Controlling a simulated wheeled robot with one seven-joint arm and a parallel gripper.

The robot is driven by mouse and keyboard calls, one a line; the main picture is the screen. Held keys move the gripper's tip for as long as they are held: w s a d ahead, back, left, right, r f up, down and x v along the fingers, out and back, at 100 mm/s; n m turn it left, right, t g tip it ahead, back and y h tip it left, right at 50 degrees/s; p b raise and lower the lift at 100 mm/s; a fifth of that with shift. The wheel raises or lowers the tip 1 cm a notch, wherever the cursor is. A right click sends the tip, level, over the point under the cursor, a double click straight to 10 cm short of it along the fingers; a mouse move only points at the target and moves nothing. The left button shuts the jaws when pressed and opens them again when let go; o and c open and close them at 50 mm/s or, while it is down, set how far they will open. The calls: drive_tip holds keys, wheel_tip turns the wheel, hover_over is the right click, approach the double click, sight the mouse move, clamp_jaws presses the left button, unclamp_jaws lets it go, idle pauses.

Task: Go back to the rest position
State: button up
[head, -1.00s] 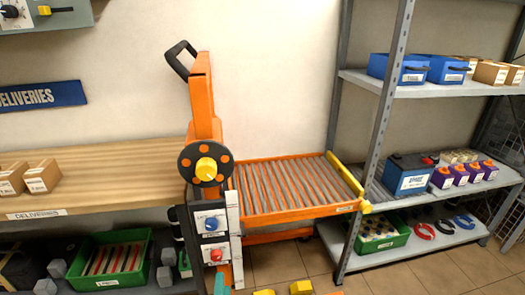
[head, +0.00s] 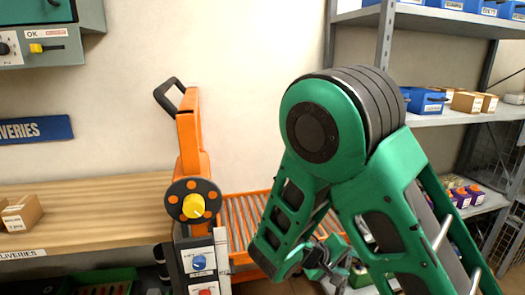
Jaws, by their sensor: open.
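My green arm is folded up on the right side of the head view, with its elbow high in front of the wall and shelf. My gripper (head: 330,262) hangs low between the arm links, in front of the orange roller table. It looks open and I see nothing held in it, though the links partly hide it.
An orange lift (head: 190,140) with a black hand wheel and a control panel (head: 198,262) stands left of my arm. A wooden deliveries bench (head: 90,205) is at the left. The roller table (head: 240,215) and grey shelf (head: 455,112) are partly behind my arm.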

drive_tip(key=s+d+r+m+g+y, duration=0.3)
drive_tip(key=s+d+r+m+y, duration=0.15)
drive_tip(key=s+d, duration=0.4)
drive_tip(key=s+d+r+m+g+y, duration=0.35)
drive_tip(key=s+d+r, duration=0.25)
drive_tip(key=s+d, duration=0.3)
drive_tip(key=s+a+r+m+t+y, duration=0.1)
drive_tip(key=s+a+r+y, duration=0.1)
drive_tip(key=s, duration=0.9)
drive_tip(key=shift+r+m+t, duration=0.35)
drive_tip(key=shift+r+m, duration=0.05)
drive_tip(key=shift+r, duration=0.35)
drive_tip(key=shift+w+f, duration=0.25)
drive_tip(key=shift+w, duration=0.35)
